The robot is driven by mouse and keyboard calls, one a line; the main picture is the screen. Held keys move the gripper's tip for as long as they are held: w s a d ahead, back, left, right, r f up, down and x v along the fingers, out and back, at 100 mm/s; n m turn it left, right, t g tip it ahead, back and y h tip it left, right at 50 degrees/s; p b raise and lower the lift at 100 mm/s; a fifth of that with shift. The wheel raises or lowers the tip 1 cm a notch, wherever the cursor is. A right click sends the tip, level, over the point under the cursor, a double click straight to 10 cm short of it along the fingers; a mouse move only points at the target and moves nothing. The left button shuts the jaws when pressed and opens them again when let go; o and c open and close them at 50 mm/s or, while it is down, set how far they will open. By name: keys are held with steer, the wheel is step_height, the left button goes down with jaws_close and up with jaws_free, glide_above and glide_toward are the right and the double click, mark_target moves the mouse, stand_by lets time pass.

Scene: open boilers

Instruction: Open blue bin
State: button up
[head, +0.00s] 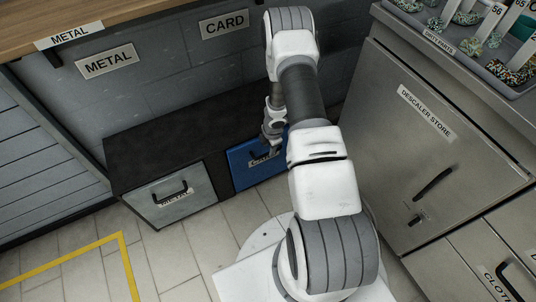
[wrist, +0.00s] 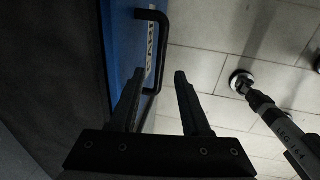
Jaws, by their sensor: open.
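The blue bin (head: 241,170) is a drawer-like front low in a dark cabinet, with a dark handle and a white label. It looks shut, level with the cabinet. My gripper (head: 272,140) is in front of its upper right part and hides some of it. In the wrist view the blue front (wrist: 121,40) is at the left, with its black bar handle (wrist: 163,45) standing out from it. My gripper (wrist: 158,78) is open there. The handle's near end shows between the fingers; I cannot tell whether they touch it.
A grey bin (head: 170,203) labelled METAL sits left of the blue one in the dark cabinet (head: 185,135). A steel cabinet (head: 430,130) stands close on the right. A pole with a round foot (wrist: 241,80) shows in the wrist view.

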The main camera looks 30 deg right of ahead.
mark_target(267, 153)
steer(key=shift+w+f+b, duration=0.15)
steer(key=shift+w+f, duration=0.05)
steer(key=shift+f, duration=0.7)
steer(key=shift+w+f+b, duration=0.15)
steer(key=shift+f, duration=0.7)
jaws_close()
